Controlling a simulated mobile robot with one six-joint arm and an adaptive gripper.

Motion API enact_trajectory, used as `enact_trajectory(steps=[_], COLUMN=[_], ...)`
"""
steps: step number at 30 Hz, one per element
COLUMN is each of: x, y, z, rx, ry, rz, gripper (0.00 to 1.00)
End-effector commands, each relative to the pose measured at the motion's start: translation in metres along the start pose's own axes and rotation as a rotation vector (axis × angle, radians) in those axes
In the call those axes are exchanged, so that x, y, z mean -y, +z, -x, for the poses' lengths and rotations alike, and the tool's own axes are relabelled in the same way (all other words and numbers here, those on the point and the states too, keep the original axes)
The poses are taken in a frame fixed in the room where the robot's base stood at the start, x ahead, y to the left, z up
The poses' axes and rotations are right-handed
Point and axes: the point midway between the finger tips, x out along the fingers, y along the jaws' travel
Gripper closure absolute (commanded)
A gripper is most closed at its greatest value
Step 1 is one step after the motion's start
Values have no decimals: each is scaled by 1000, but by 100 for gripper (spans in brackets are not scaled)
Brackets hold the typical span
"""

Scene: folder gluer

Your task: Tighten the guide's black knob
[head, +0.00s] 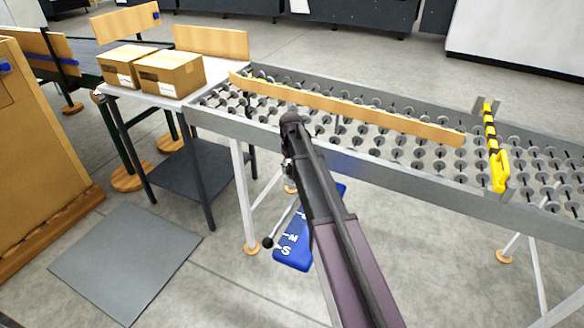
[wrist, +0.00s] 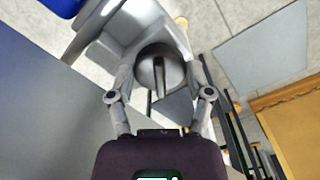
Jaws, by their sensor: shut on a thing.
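In the wrist view, my gripper (wrist: 160,78) has its two fingers closed on either side of a round, dark grey knob (wrist: 148,72) with a raised bar across its face. The knob sits in front of a light grey bracket (wrist: 110,30). In the head view, my arm reaches to the front rail of the roller conveyor and hides the knob and my gripper. A long wooden guide bar (head: 350,108) lies slantwise over the conveyor's wheels.
The skate-wheel conveyor (head: 375,180) has a yellow-and-black bar (head: 490,130) across its right part. A blue plate marked S and M (head: 293,257) and a black ball-ended lever (head: 268,242) are below. Two cartons (head: 171,74) stand on the left table. A grey mat (head: 125,262) lies on the floor.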

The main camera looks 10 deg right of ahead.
Motion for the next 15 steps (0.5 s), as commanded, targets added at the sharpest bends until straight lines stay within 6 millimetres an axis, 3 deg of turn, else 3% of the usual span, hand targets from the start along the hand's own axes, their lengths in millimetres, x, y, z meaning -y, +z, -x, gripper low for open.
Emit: enact_trajectory(steps=[15], x=[2], y=[3], z=[-1], rx=[6], ry=[-2], rz=[-490], gripper=[82])
